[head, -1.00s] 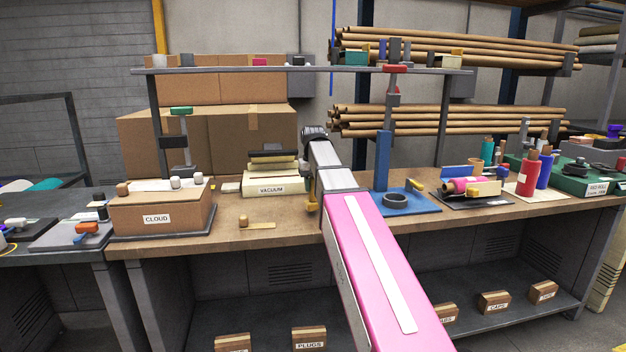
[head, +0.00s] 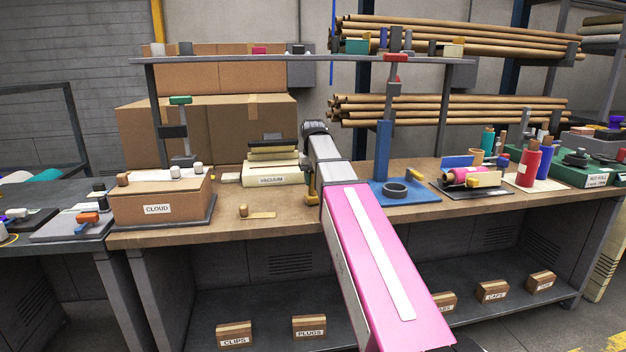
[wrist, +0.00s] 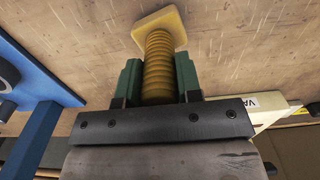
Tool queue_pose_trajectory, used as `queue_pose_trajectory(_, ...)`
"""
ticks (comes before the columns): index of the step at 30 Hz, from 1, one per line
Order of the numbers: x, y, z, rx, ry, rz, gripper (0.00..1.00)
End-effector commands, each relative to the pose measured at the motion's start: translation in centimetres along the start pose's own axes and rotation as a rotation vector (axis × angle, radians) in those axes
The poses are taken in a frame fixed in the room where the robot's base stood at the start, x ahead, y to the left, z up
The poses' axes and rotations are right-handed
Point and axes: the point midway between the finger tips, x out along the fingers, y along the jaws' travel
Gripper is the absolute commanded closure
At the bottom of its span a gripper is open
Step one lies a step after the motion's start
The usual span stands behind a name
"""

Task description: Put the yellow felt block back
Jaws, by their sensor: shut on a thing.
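The yellow felt block (wrist: 160,30) is in the wrist view, with a ribbed round stem and a squarish flat end pointing away from me. My gripper (wrist: 158,78) has its green fingers closed on both sides of the stem. In the head view a small yellow part of the block (head: 311,190) shows beside the end of my pink arm, over the bench; the arm hides much of the gripper. The wrist view shows the wooden bench top behind the flat end; whether they touch I cannot tell.
The bench (head: 290,226) has clear wood in front of the VACUUM box (head: 270,181). A CLOUD box (head: 157,210) stands left, with a small tan knob and strip (head: 262,215) beside it. A blue stand (head: 383,150) rises close to the right. A shelf rail (head: 300,59) crosses above.

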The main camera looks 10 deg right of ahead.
Motion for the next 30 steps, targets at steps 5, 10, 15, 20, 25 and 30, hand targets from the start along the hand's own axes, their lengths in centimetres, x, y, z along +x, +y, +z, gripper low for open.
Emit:
queue_pose_trajectory(5, 0.24, 0.0, 0.0, 0.0, 0.0, 0.0, 1.0)
queue_pose_trajectory(10, 0.46, 0.0, 0.0, 0.0, 0.0, 0.0, 1.0)
queue_pose_trajectory(15, 0.59, 0.0, -0.01, 0.0, 0.001, 0.0, 0.51)
queue_pose_trajectory(20, 0.59, 0.0, -0.01, 0.0, 0.0, 0.0, 0.38)
queue_pose_trajectory(25, 0.59, 0.0, -0.01, 0.0, 0.0, 0.0, 0.38)
queue_pose_trajectory(30, 0.5, 0.0, -0.01, 0.0, 0.0, 0.0, 0.38)
